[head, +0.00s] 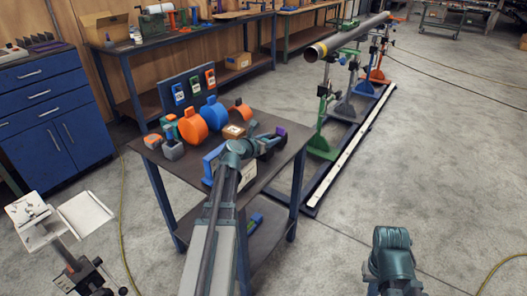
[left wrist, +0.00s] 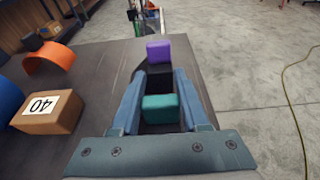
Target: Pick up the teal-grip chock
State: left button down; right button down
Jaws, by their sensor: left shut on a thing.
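The teal-grip chock shows in the left wrist view as a teal block (left wrist: 160,109) between the two blue fingers. Black material lies just beyond it, and a purple block (left wrist: 158,50) stands at the far end, past the fingertips. I cannot tell whether the purple block belongs to the same piece. My left gripper (head: 265,144) is over the right part of the dark table (head: 262,170) and is shut on the chock. The gripper (left wrist: 159,76) hides most of it in the head view, where purple (head: 281,130) shows beyond the fingers. My right gripper is not in view.
On the table, left of the gripper, are orange and blue clamps (head: 213,113) and a brown box marked 40 (left wrist: 47,112). A panel with coloured tags (head: 188,88) stands behind. A pipe (head: 345,37) lies on stands at the back right. Open floor lies to the right.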

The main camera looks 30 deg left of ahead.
pick_arm(q)
jog(key=shift+r, duration=0.15)
notch_tip(320, 180, up, 10)
jog(key=p, duration=1)
